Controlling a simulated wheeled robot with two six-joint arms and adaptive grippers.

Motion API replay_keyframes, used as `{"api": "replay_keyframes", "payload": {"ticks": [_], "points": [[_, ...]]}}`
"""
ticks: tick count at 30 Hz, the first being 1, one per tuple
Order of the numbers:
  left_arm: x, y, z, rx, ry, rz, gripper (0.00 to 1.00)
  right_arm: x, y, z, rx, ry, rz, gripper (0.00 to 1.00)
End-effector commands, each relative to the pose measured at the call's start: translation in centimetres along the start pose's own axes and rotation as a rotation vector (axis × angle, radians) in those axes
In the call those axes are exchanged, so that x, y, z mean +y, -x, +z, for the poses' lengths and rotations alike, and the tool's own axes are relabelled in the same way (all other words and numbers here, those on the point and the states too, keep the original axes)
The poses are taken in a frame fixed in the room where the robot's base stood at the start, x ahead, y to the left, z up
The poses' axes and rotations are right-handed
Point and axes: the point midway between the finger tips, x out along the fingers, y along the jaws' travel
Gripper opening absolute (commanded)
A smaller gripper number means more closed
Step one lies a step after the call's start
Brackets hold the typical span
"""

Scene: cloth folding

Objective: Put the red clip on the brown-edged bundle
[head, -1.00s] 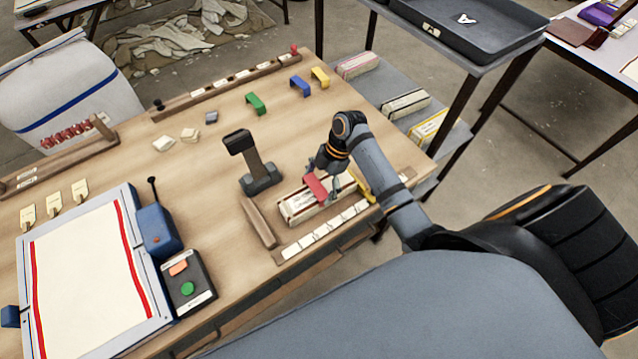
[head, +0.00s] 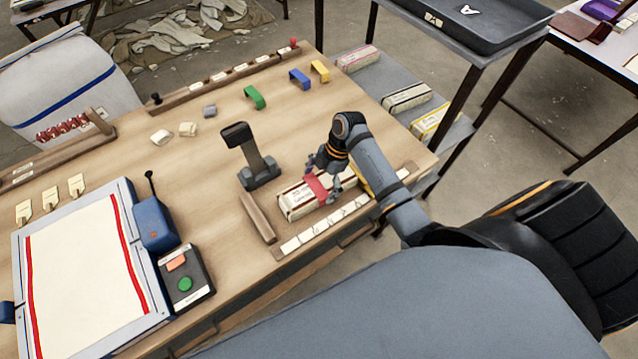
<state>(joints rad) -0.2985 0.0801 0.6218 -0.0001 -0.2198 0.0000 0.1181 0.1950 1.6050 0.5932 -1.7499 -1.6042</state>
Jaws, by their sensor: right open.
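The cream bundle (head: 297,205) lies in the wooden holder at the front right of the bench; its edge colour is too small to tell for sure. The red clip (head: 317,188) sits across the top of the bundle and appears to hang down its near side. My right gripper (head: 324,177) is open right at the clip, with its fingers close around it. Whether the fingers still touch the clip cannot be told. The far end of the bundle is partly hidden by my gripper and arm. My left gripper is out of view.
A dark post stand (head: 259,168) stands just left of the bundle. Green (head: 255,97), blue (head: 299,79) and yellow (head: 320,71) clips stand at the back. Banded bundles (head: 407,97) lie on the side shelf. A control box (head: 187,276) and framed cloth board (head: 83,272) are at left.

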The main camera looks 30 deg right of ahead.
Motion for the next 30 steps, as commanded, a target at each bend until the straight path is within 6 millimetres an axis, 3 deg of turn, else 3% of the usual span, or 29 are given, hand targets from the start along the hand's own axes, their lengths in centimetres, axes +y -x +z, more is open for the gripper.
{"api": "replay_keyframes", "payload": {"ticks": [4, 7, 15, 21, 30], "points": [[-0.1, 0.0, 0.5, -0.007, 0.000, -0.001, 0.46, 0.0, 0.2, 0.0, -0.001, 0.000, 0.001, 1.00], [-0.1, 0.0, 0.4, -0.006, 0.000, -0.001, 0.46, 0.1, 1.5, 0.1, -0.002, 0.001, 0.003, 1.00], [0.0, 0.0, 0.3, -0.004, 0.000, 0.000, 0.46, 0.1, 7.9, 0.1, -0.005, 0.002, 0.003, 1.00], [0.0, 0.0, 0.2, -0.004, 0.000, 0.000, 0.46, 0.1, 11.2, 0.1, -0.003, 0.000, 0.002, 1.00], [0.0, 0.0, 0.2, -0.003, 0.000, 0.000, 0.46, 0.0, 12.0, 0.0, 0.000, 0.000, -0.001, 1.00]]}}
